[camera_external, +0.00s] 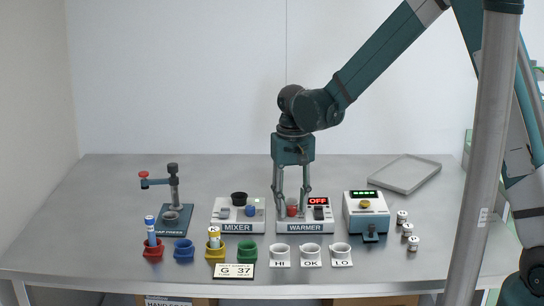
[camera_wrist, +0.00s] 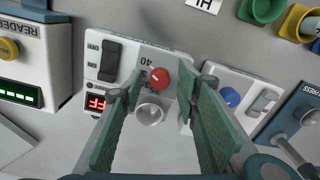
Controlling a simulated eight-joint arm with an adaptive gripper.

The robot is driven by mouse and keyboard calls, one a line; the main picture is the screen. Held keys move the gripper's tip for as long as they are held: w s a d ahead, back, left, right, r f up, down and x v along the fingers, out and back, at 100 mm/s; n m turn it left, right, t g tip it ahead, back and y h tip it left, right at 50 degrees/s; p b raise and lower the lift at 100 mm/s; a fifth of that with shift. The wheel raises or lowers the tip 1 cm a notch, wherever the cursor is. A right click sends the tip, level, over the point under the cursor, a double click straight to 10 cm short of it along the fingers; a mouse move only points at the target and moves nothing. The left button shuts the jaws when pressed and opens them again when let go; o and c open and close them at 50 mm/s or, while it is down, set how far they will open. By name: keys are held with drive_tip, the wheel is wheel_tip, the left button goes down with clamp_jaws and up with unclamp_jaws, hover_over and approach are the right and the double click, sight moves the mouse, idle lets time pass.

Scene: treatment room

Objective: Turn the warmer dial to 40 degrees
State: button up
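The warmer (camera_external: 305,226) is a white box on the bench with a black switch (camera_external: 318,213) and a red display (camera_external: 317,201) reading OFF. Its red dial (camera_wrist: 160,77) shows in the wrist view, with a 40 mark printed beside it. A white pointer mark shows on the dial, but its exact setting is hard to read. A round metal well (camera_wrist: 149,113) lies beside the dial. My gripper (camera_external: 291,210) points down over the warmer. Its fingers are open, and in the wrist view the dial lies between the fingertips (camera_wrist: 165,83). I cannot tell whether they touch it.
The mixer (camera_external: 238,226), with a blue knob (camera_external: 250,211), stands close on the left. The reader (camera_external: 366,222) is close on the right. Cups marked HI, OK and LO (camera_external: 311,252) stand in front. A tray (camera_external: 405,173) lies at the back right.

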sight(293, 207)
drive_tip(key=shift+r, duration=0.15)
wheel_tip(293, 207, up, 12)
idle(0.9)
drive_tip(key=shift+d, duration=0.1)
idle(0.4)
